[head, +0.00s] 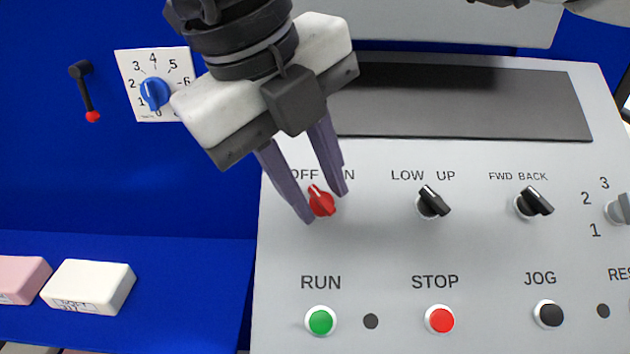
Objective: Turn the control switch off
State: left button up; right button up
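The control switch is a red knob (321,202) on the grey control panel, below the labels OFF (303,174) and ON, in the head view. The ON label is partly hidden by a finger. The knob's pale-marked tip leans up and left, toward OFF. My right gripper (325,207) comes down from above with its two purple-grey fingers apart. One fingertip is at the knob's left side and the other at its right. I cannot tell whether either finger touches the knob. My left gripper is not in view.
The grey panel (385,245) also carries a LOW/UP switch (432,203), a FWD/BACK switch (533,203), a green RUN button (320,321), a red STOP button (441,320) and a black JOG button (549,314). A blue dial (154,94) and a red-tipped lever (86,92) are at left. White (88,284) and pink (22,279) blocks lie lower left.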

jog(key=v, duration=1)
jog(key=shift+p, duration=0.3)
jog(key=shift+a+r, duration=0.1)
